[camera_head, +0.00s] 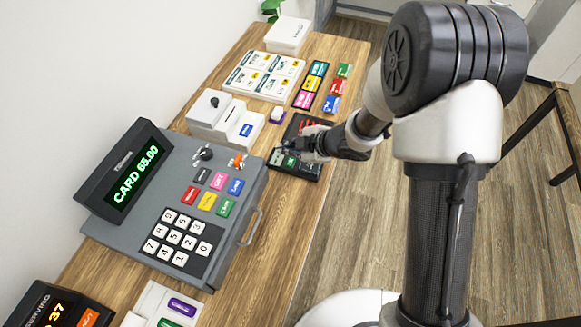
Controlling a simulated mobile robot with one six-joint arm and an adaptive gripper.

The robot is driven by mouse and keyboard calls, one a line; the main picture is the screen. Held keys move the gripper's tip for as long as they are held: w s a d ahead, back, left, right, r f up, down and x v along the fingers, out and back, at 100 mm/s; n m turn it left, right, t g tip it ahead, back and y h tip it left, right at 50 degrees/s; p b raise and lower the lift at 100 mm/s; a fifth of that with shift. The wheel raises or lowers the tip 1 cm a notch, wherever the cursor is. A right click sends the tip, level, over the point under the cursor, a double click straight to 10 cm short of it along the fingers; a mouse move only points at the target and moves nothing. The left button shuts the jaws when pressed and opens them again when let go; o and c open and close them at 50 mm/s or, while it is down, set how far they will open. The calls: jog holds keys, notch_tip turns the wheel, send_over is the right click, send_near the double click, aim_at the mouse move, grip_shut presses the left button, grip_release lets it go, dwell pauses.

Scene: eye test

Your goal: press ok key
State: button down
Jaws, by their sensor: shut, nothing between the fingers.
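A dark card terminal (309,170) lies on the wooden counter, right of the cash register. It has red marks near its top, and a small green key (291,161) with light lettering too small to read surely shows at its lower left. My gripper (287,146) is shut and empty, reaching in from the right over the terminal. It covers the terminal's middle. I cannot tell whether the fingertips touch it. The grey cash register (165,155) has a display (133,175) reading CARD 65.00, a numeric keypad (180,238) and coloured keys, including a green one (226,207).
A white menu board (264,76), coloured cards (310,85) and a white box (288,34) lie behind. A dark SERVING display (62,308) stands at front left. The counter's (262,270) front right is bare.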

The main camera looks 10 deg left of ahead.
aim_at(289, 164)
jog(key=shift+f+b, duration=0.85)
jog(key=shift+f, duration=0.75)
jog(key=shift+f, duration=0.1)
jog(key=shift+f, duration=0.3)
jog(key=shift+f+b, duration=0.4)
jog(key=shift+b, duration=0.1)
dwell(0.4)
jog(key=shift+r, duration=0.1)
jog(key=shift+r+p, duration=0.7)
jog(key=shift+p, duration=0.1)
notch_tip(289, 164, up, 5)
jog(key=p, duration=0.4)
jog(key=shift+r+p, duration=0.1)
jog(key=shift+p, duration=0.3)
